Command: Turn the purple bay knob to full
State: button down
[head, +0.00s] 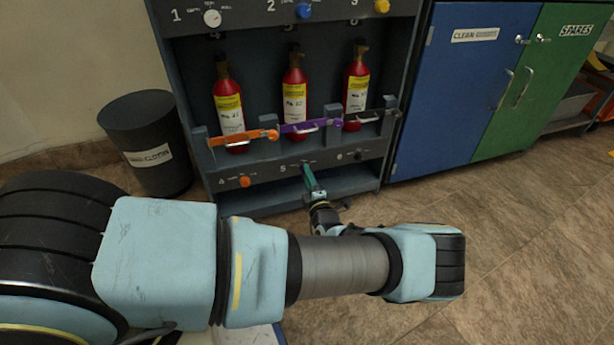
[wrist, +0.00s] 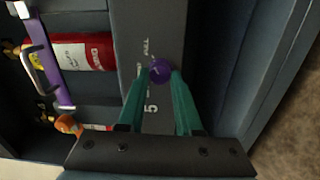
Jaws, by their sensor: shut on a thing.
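The purple bay knob (wrist: 160,70) sits on the lower panel at the bay marked 5, beside small lettering that reads FULL in the wrist view. My gripper (wrist: 161,76) is shut on the knob, with one teal finger on each side of it. A pale mark shows on the knob face, but I cannot tell exactly where it points. In the head view my gripper (head: 308,174) reaches the lower panel and hides the knob.
Three red cylinders (head: 294,95) stand in the rack above, behind an orange latch (head: 243,137), a purple latch (head: 298,127) and a dark latch. An orange knob (head: 245,181) is left of my gripper. A black bin (head: 150,150) stands left; cabinets (head: 470,90) stand right.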

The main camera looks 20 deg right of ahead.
dwell(0.3)
jog(key=c, duration=0.6)
grip_release()
jog(key=s, duration=0.3)
jog(key=s+a+p, duration=0.1)
jog(key=s, duration=0.3)
jog(key=s+p, duration=0.1)
jog(key=s, duration=0.2)
jog(key=shift+s+a+f, duration=0.25)
jog(key=shift+s, duration=0.1)
